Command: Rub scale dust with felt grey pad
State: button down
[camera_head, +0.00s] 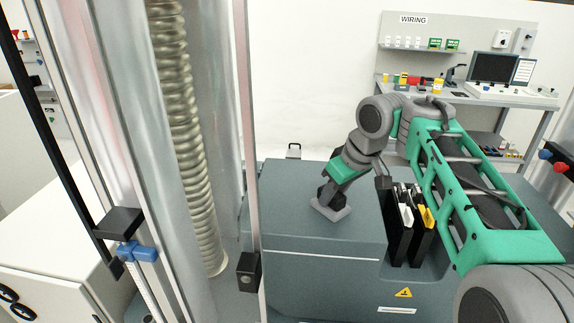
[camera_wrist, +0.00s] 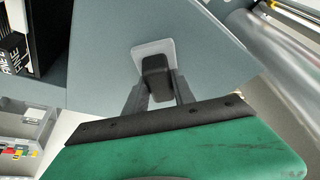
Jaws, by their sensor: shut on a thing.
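The felt pad is a light grey square plate (camera_head: 330,212) with a black block handle, at the top of the blue-grey machine housing (camera_head: 325,253) in the head view. In the wrist view the pad's pale edge (camera_wrist: 150,48) shows beyond its black handle (camera_wrist: 157,82). My gripper (camera_head: 333,190) is shut on the handle, with its two dark fingers (camera_wrist: 157,97) on either side of it. The pad lies flat on or just above the housing top; I cannot tell whether it touches. I see no scale dust in either view.
A black rack (camera_head: 397,243) with white and yellow-handled tools stands right of the pad. A wiring bench (camera_head: 465,93) stands behind.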

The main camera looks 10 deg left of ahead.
jog(key=shift+d, duration=0.45)
notch_tip(320, 180, up, 6)
jog(key=p, duration=0.4)
jog(key=shift+f+p, duration=0.1)
jog(key=shift+p, duration=0.25)
jog(key=shift+r, duration=1.2)
